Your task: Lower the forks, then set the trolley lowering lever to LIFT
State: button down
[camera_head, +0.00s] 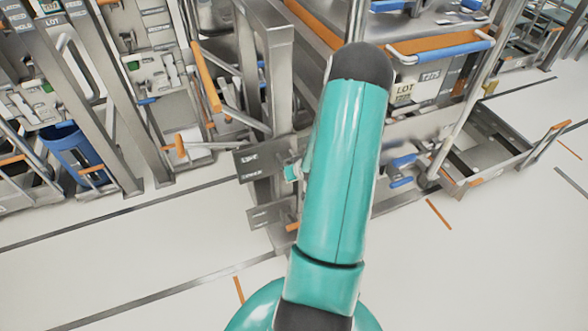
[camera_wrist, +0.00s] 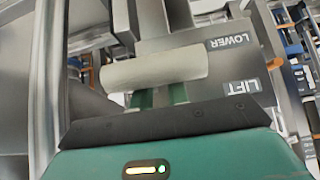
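The trolley's dark label plate (camera_head: 262,158) stands on a steel post left of my teal arm in the head view. In the wrist view the plate (camera_wrist: 232,68) reads LOWER above and LIFT below, tilted. My gripper (camera_wrist: 160,94) is beside the plate's left part; two short green finger parts show. A pale rounded bar (camera_wrist: 155,68) lies across in front of them; I cannot tell whether it is part of my gripper or a handle. The fingertips are hidden, so open or shut does not show. The lowering lever cannot be made out clearly. The forks cannot be picked out.
A second dark plate (camera_head: 268,214) sits lower on the steel frame, with an orange grip (camera_head: 292,227) near it. A low steel trolley (camera_head: 480,150) stands at right. A blue bin (camera_head: 72,150) is at left. The pale floor (camera_head: 120,260) in front is clear.

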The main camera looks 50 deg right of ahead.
jog(key=c, duration=1.2)
grip_release()
jog(key=shift+s+r, duration=0.1)
jog(key=shift+r, duration=0.05)
jog(key=shift+c, duration=0.2)
jog(key=o, duration=1.2)
jog(key=shift+o, duration=0.2)
jog(key=v, duration=1.3)
jog(key=shift+r, duration=0.2)
jog(key=shift+s+a, duration=0.1)
jog(key=shift+a, duration=0.05)
